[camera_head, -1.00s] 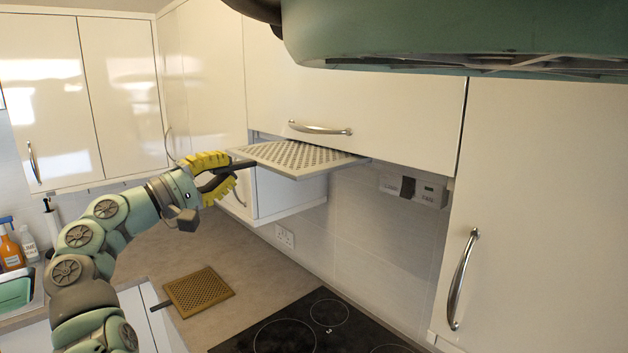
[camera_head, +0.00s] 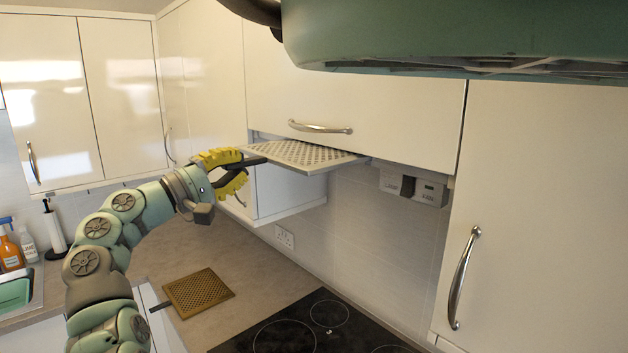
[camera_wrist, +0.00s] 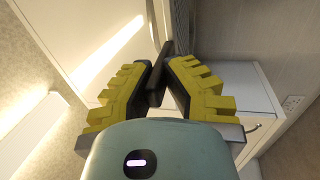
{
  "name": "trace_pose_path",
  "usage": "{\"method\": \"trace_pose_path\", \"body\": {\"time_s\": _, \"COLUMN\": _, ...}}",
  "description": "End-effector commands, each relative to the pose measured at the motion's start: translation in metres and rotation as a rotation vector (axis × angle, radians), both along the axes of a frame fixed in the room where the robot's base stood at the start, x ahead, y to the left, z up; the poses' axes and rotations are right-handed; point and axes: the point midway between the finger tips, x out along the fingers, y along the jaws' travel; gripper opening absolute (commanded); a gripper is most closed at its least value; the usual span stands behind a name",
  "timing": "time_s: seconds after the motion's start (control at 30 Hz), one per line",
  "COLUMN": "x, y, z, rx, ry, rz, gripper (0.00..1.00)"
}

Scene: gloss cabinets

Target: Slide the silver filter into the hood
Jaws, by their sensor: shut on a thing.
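The silver filter (camera_head: 306,155) is a flat perforated panel at the underside of the hood cabinet (camera_head: 350,110), below its bar handle. Its far part is hidden under the cabinet front, and its near part sticks out. My gripper (camera_head: 238,170) is at the filter's left end, with yellow fingers shut on the dark handle (camera_head: 252,162). In the wrist view the dark handle (camera_wrist: 157,80) lies between the two yellow fingers, and a strip of the filter (camera_wrist: 181,28) shows beyond. Whether the filter's far edge touches the slot is hidden.
A brown perforated filter (camera_head: 198,293) lies on the counter beside the black hob (camera_head: 310,325). A control box (camera_head: 414,186) is on the wall right of the silver filter. Wall cabinets stand left and right. The space above the hob is open.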

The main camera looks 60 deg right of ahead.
Motion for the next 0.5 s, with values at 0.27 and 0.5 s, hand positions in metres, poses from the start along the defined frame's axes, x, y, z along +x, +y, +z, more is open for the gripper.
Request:
{"method": "trace_pose_path", "body": {"time_s": 0.27, "x": -0.004, "y": -0.008, "z": 0.001, "rx": -0.003, "ry": 0.0, "rz": -0.007, "gripper": 0.0}}
{"method": "trace_pose_path", "body": {"time_s": 0.5, "x": -0.005, "y": -0.013, "z": 0.001, "rx": -0.003, "ry": 0.0, "rz": -0.006, "gripper": 0.0}}
